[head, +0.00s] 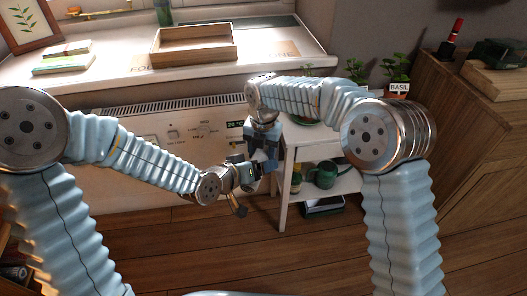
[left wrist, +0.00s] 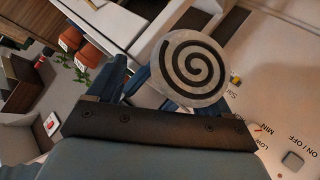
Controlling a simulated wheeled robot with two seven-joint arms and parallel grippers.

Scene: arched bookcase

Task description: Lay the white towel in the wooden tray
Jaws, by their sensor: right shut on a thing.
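The wooden tray (head: 197,57) stands on the white top at the back in the head view, and its visible floor is bare. In the left wrist view, a pale round face with a dark spiral (left wrist: 193,68) looks like the end of the rolled white towel. It lies in front of my left gripper (left wrist: 165,85), between its fingers; whether they touch it I cannot tell. My right gripper (head: 262,160) points down in front of the white top, shut on what seems to be the towel, mostly hidden. My left gripper (head: 243,183) is close beside it, lower.
Books (head: 63,62) and a framed picture (head: 26,24) stand left of the tray. A white shelf cart (head: 335,182) with a green mug (head: 324,174) is right of my grippers. A wooden cabinet (head: 470,130) and potted herbs (head: 397,82) are at right. Open floor lies in front.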

